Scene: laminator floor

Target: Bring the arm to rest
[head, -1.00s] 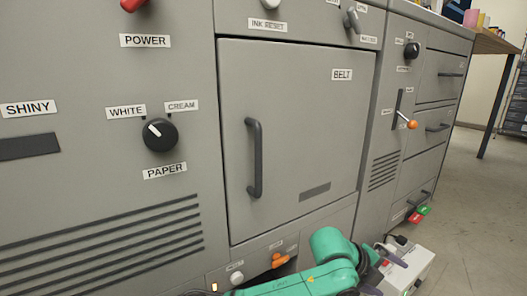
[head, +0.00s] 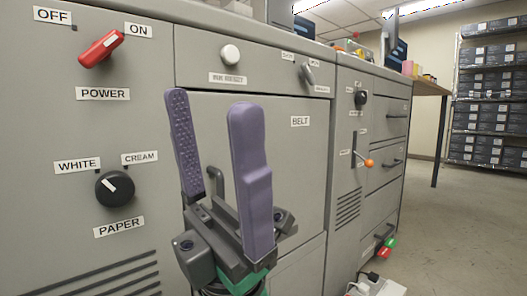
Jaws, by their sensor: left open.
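My left gripper (head: 213,150) stands up in the lower middle of the view, its two purple fingers pointing upward and spread apart. It is open, with nothing between the fingers. It is in front of the grey machine's BELT door (head: 290,165) and hides much of that door and most of its handle. Only a little of the green arm shows below the gripper. My right gripper is not in view.
The machine front carries a red POWER switch (head: 101,48), a black PAPER knob (head: 115,188) and an orange-tipped lever (head: 369,163). A white power strip (head: 378,286) lies on the floor at lower right. Open floor and a shelf of boxes (head: 490,115) are at right.

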